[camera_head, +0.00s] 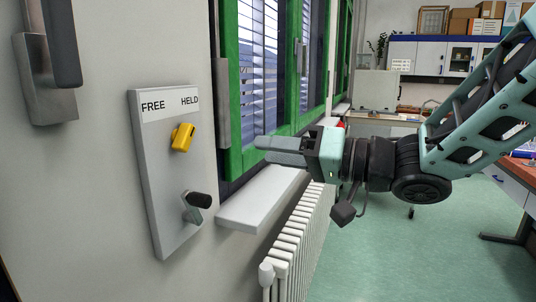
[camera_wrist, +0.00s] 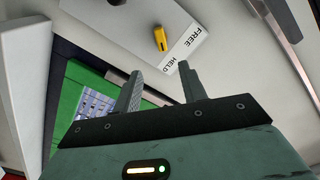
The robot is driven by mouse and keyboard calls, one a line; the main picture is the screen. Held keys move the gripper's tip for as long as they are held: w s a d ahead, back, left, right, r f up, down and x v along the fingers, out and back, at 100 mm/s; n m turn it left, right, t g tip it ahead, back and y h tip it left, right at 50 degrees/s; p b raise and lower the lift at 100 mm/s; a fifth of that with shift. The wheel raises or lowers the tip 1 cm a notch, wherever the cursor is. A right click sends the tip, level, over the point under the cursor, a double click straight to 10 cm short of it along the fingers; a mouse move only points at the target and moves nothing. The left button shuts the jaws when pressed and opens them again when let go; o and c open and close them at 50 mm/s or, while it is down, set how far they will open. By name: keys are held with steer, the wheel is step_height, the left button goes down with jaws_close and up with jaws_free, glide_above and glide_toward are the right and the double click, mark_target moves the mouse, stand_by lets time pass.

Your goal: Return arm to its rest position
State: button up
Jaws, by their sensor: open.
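My gripper (camera_head: 278,150) is at the end of my teal arm, pointing left toward the wall in the head view. It is open and empty. In the wrist view its two fingers (camera_wrist: 160,88) stand apart with nothing between them. A grey wall panel (camera_head: 165,215) carries the labels FREE and HELD. On it are a yellow knob (camera_head: 182,137) and, lower down, a dark-tipped lever (camera_head: 197,205). The fingers are to the right of the panel and do not touch it in the head view. The wrist view also shows the panel (camera_wrist: 190,20) and the yellow knob (camera_wrist: 160,39).
A green-framed window (camera_head: 240,80) with blinds and a white sill (camera_head: 262,200) lies behind and below the fingers. A radiator (camera_head: 295,240) stands under the sill. A bench (camera_head: 515,178) is at the right. The green floor (camera_head: 420,255) between them looks clear.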

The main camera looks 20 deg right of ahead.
step_height(320, 180, down, 13)
steer(key=s+g+h, duration=0.2)
steer(key=h, duration=0.8)
steer(key=s+f+n+g+h, duration=0.1)
steer(key=s+f+g, duration=0.3)
steer(key=s, duration=0.5)
steer(key=s+f+n+g+h, duration=0.2)
steer(key=s+f+n+g, duration=0.1)
steer(key=s, duration=0.6)
steer(key=shift+f+n+g+h, duration=0.3)
steer(key=shift+f+n+g, duration=0.1)
steer(key=shift+n+g, duration=0.5)
steer(key=shift+o, duration=0.2)
